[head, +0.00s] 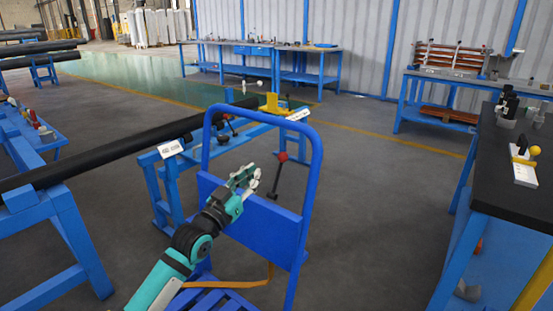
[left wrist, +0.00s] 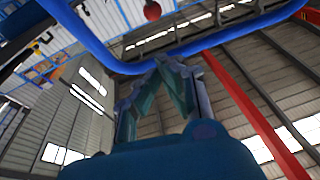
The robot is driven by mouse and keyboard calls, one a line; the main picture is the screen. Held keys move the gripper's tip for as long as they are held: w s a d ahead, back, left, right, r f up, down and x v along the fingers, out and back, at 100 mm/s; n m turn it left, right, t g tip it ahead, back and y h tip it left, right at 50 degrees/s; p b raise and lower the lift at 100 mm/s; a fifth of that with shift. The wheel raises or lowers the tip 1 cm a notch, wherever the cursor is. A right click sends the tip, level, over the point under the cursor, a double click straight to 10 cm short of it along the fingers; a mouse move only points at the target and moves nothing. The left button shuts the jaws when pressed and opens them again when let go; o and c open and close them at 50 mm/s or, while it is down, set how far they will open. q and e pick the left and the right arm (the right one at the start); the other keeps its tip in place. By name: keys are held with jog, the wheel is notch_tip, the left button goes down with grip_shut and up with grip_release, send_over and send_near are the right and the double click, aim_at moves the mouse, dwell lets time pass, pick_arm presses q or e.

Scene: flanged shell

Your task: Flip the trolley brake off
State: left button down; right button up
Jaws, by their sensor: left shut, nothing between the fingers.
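The blue trolley (head: 262,228) stands in front of me, with a tall looped handle frame and a slatted deck. A dark lever with a red ball knob (head: 283,157) rises by the right part of its panel, leaning slightly right. I take it for the brake lever. The red ball (left wrist: 152,10) also shows at the top of the left wrist view, beyond the blue handle tube (left wrist: 200,45). My left gripper (head: 250,174) is shut and empty, inside the handle frame, left of the lever and apart from it. Its fingertips (left wrist: 170,65) meet in the wrist view. My right gripper is not in view.
A long black pipe (head: 110,159) lies on blue stands at the left, behind the trolley. A dark-topped workbench (head: 520,185) stands at the right. An orange-brown bar (head: 228,284) crosses the trolley's base. The floor (head: 375,200) between trolley and bench is clear.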

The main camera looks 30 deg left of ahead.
aim_at(279, 175)
pick_arm(q)
jog(key=w+b, duration=0.2)
jog(key=w, duration=0.9)
jog(key=shift+w, duration=0.3)
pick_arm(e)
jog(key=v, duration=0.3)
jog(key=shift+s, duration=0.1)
pick_arm(q)
jog(key=shift+w+p, duration=0.2)
jog(key=shift+p, duration=0.1)
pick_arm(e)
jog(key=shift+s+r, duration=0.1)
